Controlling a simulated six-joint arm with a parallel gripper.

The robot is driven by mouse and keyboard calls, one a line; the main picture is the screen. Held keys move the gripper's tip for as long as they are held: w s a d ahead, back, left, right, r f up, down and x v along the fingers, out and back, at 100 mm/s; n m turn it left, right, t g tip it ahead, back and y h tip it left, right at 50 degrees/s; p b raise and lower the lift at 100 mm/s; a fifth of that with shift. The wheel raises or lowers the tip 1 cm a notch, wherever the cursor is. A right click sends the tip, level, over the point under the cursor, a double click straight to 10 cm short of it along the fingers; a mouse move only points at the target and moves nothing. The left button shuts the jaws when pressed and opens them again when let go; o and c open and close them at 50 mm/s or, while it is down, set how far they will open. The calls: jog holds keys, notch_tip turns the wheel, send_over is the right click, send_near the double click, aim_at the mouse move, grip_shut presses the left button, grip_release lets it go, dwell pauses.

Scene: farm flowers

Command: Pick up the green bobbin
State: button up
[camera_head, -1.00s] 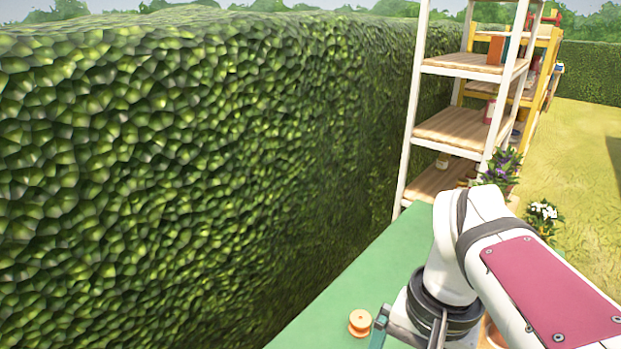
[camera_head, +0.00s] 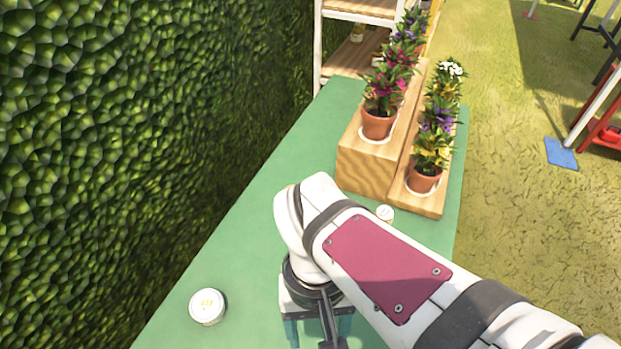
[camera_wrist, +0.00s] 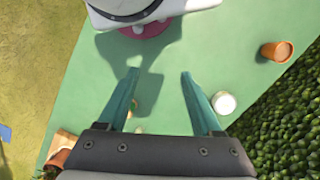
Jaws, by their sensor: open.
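I cannot make out a green bobbin in either view. My gripper (camera_wrist: 160,76) is open over the green table (camera_wrist: 90,95), its two teal fingers apart and nothing held between them. In the head view my gripper (camera_head: 318,328) is low in the picture, partly hidden by my arm. In the wrist view a small orange-tan thing (camera_wrist: 132,108) shows beside the left finger, partly hidden and too small to name.
A white-lidded jar (camera_head: 207,306) stands left of my gripper; a smaller white-topped item (camera_head: 385,213) is beyond my arm. Potted flowers stand on a stepped wooden stand (camera_head: 362,165). A terracotta pot (camera_wrist: 277,51) is near the hedge (camera_wrist: 285,125). The table's left strip is mostly clear.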

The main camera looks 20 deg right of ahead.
jog(key=w+f+n+t+h, duration=0.1)
jog(key=w+f+n+h, duration=0.3)
jog(key=n, duration=0.3)
jog(key=w+f+n+h, duration=0.4)
jog(key=f+n+h, duration=0.1)
jog(key=n, duration=0.2)
jog(key=w+d+f+n+t+h, duration=0.1)
jog(key=w+f+n+h, duration=0.3)
jog(key=n, duration=0.3)
jog(key=shift+w+d+f+n+t+h, duration=0.1)
jog(key=shift+w+f+n+t+h, duration=0.25)
jog(key=shift+w+f, duration=0.25)
jog(key=x, duration=1.5)
jog(key=shift+s+d+f, duration=0.1)
jog(key=shift+f, duration=0.45)
grip_shut()
